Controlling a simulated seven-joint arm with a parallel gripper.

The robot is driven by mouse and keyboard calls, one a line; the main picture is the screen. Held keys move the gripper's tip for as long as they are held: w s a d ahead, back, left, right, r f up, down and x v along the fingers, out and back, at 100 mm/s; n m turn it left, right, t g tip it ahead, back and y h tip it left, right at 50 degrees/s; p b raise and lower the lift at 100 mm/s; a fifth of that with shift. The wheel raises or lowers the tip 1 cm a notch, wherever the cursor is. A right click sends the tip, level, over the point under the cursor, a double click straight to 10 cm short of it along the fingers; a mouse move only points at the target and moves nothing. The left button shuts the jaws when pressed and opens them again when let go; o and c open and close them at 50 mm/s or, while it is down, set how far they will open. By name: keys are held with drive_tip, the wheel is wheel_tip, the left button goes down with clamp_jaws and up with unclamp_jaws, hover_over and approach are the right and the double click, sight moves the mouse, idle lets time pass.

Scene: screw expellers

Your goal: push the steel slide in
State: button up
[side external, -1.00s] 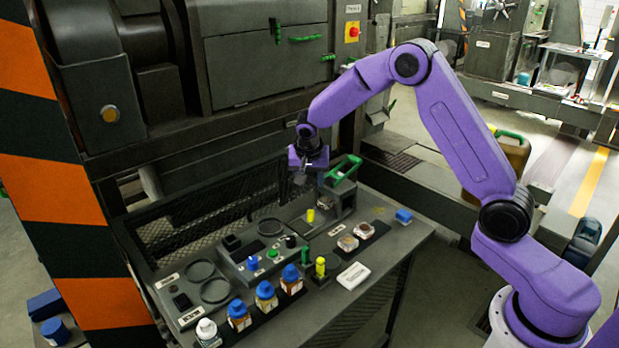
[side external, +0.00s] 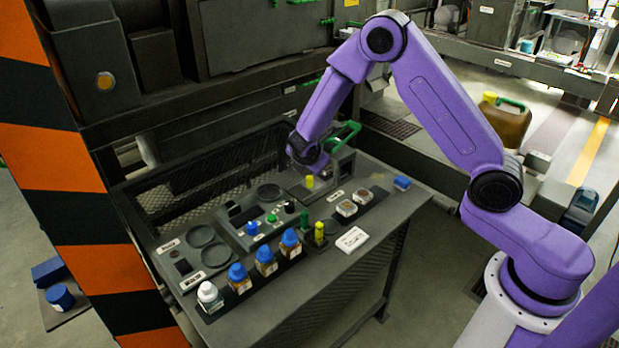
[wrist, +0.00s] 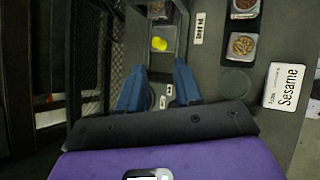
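A grey metal part with a yellow knob (side external: 309,182) sits at the back of the bench, just left of the green-handled press (side external: 342,160); I take it to be the steel slide, but cannot be sure. In the wrist view the yellow knob (wrist: 159,44) stands in a narrow grey channel (wrist: 167,68) beyond my fingertips. My gripper (wrist: 160,80) has its two blue fingers apart, with nothing visible between them. In the side view my gripper (side external: 305,165) is low over the bench, close to the knob; its fingertips are hard to make out, and contact cannot be told.
Two seed dishes (side external: 347,208) and a white Sesame card (wrist: 286,86) lie to the right. Several bottles (side external: 265,260) line the front edge. A control panel (side external: 255,225) with knobs lies left. A mesh guard (side external: 200,185) closes the back.

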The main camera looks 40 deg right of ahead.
drive_tip(key=a+n, duration=0.1)
drive_tip(key=n, duration=0.6)
drive_tip(key=t, duration=0.1)
approach(310, 177)
drive_tip(key=x, duration=1)
drive_tip(key=shift+c, duration=0.3)
clamp_jaws()
